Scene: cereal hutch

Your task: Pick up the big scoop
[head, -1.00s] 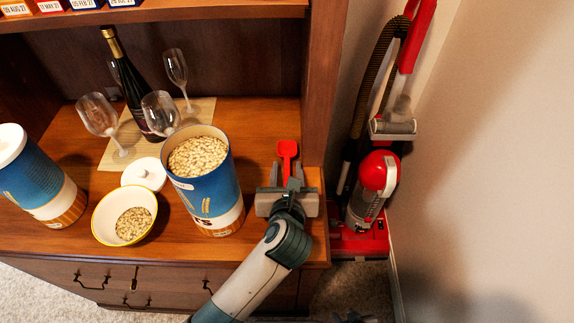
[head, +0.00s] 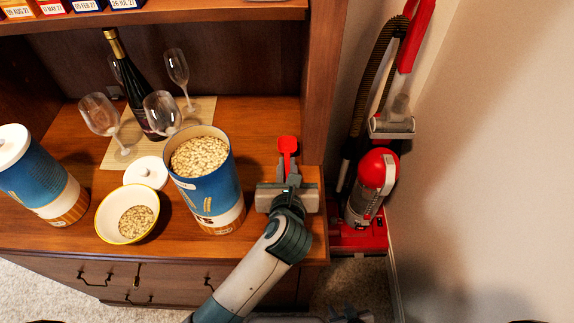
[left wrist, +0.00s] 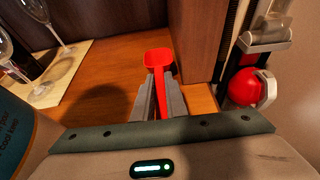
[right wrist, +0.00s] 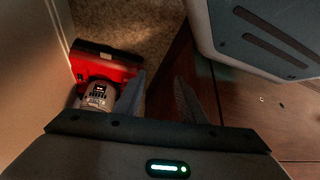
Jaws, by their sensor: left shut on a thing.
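The big scoop (head: 288,145) is red and lies on the wooden counter right of the tall oat canister, its bowl pointing to the back. It also shows in the left wrist view (left wrist: 158,60), handle toward me. My left gripper (head: 287,178) is low at the counter, shut on the scoop's handle; both fingers (left wrist: 159,90) press its sides. The fingers hide part of the handle. My right gripper (right wrist: 160,88) is open and empty, out in front of the hutch, its fingers apart over the floor.
The open blue canister (head: 208,190) of oats stands left of my left gripper, with a bowl (head: 103,222) beside it. Wine glasses (head: 161,110) and a bottle (head: 133,85) stand behind. The hutch's side panel (head: 322,90) is close right; a red vacuum (head: 376,175) stands beyond.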

